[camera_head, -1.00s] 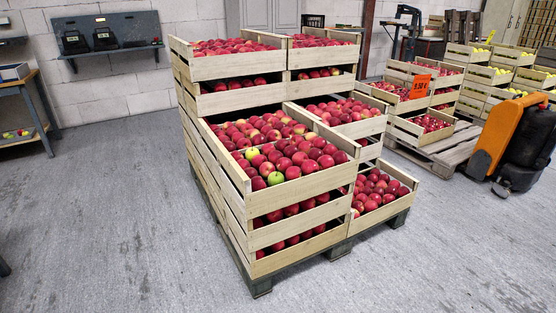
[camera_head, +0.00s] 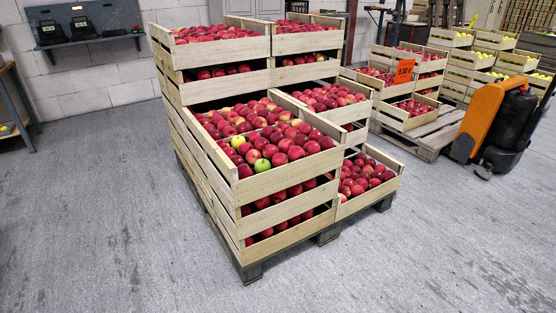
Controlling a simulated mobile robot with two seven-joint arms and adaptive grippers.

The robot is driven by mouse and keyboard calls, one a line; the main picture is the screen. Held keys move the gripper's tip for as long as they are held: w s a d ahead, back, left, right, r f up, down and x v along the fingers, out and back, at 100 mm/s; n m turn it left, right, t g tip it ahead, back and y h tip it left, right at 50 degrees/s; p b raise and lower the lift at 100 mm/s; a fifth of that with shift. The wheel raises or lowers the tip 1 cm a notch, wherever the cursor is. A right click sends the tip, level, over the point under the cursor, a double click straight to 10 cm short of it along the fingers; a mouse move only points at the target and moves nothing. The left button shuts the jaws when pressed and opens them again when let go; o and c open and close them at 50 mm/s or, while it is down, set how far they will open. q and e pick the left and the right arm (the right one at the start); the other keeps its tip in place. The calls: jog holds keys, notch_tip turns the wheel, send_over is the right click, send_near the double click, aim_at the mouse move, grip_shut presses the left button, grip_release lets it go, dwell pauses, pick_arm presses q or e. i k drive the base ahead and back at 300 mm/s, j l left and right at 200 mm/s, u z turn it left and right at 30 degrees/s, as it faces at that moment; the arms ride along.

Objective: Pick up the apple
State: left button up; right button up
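Red apples (camera_head: 285,147) fill stacked wooden crates on a pallet in the middle of the view. A green apple (camera_head: 262,165) lies among the red ones near the front edge of the left front crate (camera_head: 285,179). A second yellow-green apple (camera_head: 238,141) lies a little behind it. Which apple the task means cannot be told from the picture. Neither of my grippers is in view.
The dark pallet (camera_head: 252,271) stands on open grey floor (camera_head: 100,220), clear at the left, front and right. An orange and black pallet truck (camera_head: 492,120) stands at the right. Another pallet of apple crates (camera_head: 404,122) is behind. A wall shelf (camera_head: 85,40) is at back left.

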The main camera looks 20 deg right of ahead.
aim_at(237, 140)
jog(key=k+z, duration=0.15)
jog(key=k, duration=0.45)
jog(key=k+l+z, duration=0.15)
jog(key=k, duration=0.45)
jog(key=z, duration=1.75)
jog(key=j+z, duration=0.3)
jog(key=z, duration=0.15)
jog(key=j+z, duration=0.3)
jog(key=z, duration=0.15)
jog(key=k+j, duration=0.1)
jog(key=j, duration=0.45)
jog(key=k+j, duration=0.1)
jog(key=j, duration=0.45)
jog(key=k+j, duration=0.1)
jog(key=j, duration=0.5)
jog(key=k+j, duration=0.1)
jog(key=j, duration=0.45)
jog(key=k+j, duration=0.1)
jog(key=j, duration=0.45)
jog(key=k+j, duration=0.1)
jog(key=j, duration=0.45)
